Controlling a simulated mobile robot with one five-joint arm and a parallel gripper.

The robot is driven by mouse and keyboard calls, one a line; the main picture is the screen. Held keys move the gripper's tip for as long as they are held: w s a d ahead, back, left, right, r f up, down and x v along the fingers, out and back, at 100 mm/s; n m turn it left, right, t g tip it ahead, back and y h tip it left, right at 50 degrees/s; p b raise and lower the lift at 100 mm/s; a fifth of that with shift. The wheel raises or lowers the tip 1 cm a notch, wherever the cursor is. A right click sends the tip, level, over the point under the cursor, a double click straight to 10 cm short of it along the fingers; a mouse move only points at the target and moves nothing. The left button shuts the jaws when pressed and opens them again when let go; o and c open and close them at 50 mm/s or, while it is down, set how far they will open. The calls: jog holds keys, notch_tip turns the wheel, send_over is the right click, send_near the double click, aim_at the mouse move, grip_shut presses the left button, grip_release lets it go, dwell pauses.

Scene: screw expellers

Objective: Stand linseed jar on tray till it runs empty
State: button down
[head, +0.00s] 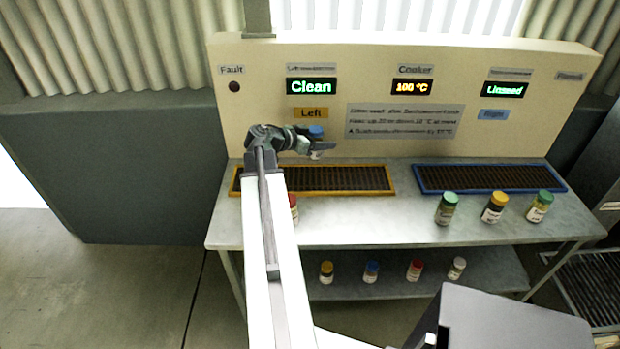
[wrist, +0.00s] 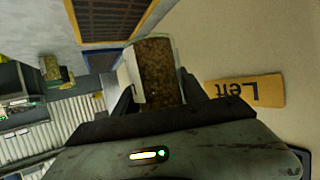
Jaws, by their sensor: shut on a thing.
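My gripper (head: 322,148) is shut on a jar with a blue cap (head: 315,131), held above the left tray (head: 388,193) and in front of the panel. In the wrist view the held jar (wrist: 158,75) sits between the fingers (wrist: 160,98). It has brown grainy contents and a pale label, too blurred to read. The left tray is a dark grate with an orange frame; it also shows in the wrist view (wrist: 110,22). The right tray (head: 490,190) has a blue frame and looks empty. No readable jar label shows which one is linseed.
The panel signs (head: 310,113) read "Left" and "Right"; displays read "Clean", "100 °C" and "Linseed". Two green-capped jars (head: 447,208) (head: 540,206) and a yellow-capped jar (head: 494,208) stand at the bench front. A red-capped jar (head: 294,208) is partly behind my arm. Several jars stand below.

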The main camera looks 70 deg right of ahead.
jog(key=shift+w+a, duration=0.25)
jog(key=shift+w, duration=0.4)
jog(key=b, duration=1.1)
send_over(318, 175)
notch_tip(318, 175, down, 10)
jog(key=shift+a+f, duration=0.1)
jog(key=shift+f, duration=0.05)
jog(key=shift+r+p, duration=0.25)
jog(key=shift+p, duration=0.25)
jog(key=shift+f, duration=0.25)
jog(key=c, duration=0.6)
grip_release()
jog(key=shift+r, duration=0.2)
